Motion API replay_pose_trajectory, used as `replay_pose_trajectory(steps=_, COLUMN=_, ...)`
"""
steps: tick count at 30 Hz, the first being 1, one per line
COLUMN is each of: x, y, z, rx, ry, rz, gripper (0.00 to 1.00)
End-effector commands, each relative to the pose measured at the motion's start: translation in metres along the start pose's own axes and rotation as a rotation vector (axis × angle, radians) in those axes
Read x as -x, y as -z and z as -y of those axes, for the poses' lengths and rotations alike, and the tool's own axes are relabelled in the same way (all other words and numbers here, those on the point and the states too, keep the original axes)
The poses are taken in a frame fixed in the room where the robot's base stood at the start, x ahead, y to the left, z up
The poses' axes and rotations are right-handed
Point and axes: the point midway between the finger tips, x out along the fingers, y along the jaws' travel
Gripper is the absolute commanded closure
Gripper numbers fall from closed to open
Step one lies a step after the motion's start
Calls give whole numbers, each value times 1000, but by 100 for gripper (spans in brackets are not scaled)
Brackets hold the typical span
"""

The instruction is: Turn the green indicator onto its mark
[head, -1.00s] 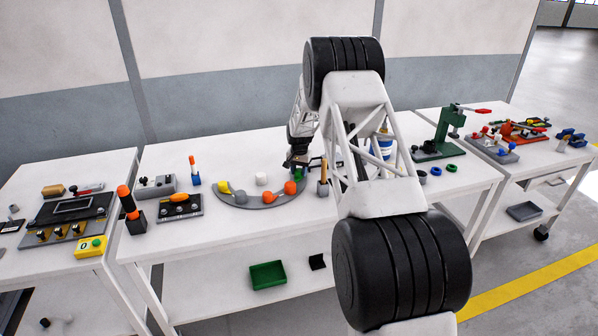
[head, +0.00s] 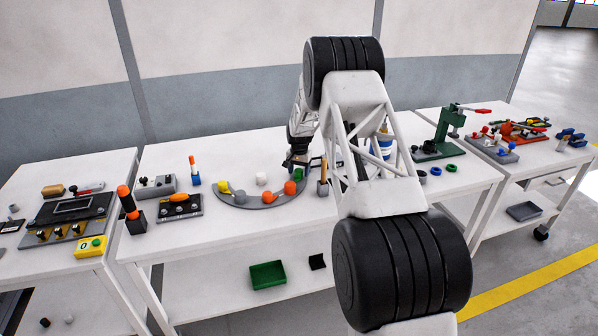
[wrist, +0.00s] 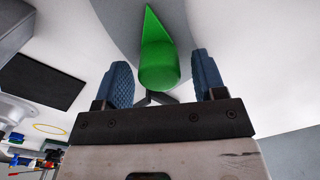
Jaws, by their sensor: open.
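The green indicator (wrist: 159,62) shows in the wrist view as a round knob with a pointed tip toward the top of the picture. It stands between the two blue fingers of my gripper (wrist: 162,75), with a visible gap on each side. My gripper is open and not closed on it. A dark angled shape shows just behind the knob; I cannot tell whether it is the mark. In the head view the green indicator (head: 299,174) is at the right end of the grey curved base (head: 263,203), partly hidden by my gripper (head: 297,165).
On the same base are orange (head: 290,188), grey (head: 240,197) and yellow (head: 224,187) indicators. A wooden-handled tool (head: 323,185) stands close to the right of my gripper. The table front is clear.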

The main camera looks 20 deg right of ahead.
Motion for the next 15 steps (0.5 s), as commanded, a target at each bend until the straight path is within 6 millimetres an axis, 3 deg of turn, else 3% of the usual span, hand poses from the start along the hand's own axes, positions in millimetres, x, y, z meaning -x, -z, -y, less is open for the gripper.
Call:
replay_pose_trajectory(steps=8, x=20, y=0, z=0, rx=0, ry=1, rz=-2, gripper=36)
replay_pose_trajectory(steps=15, x=52, y=0, z=0, rx=0, ry=1, rz=-3, gripper=36)
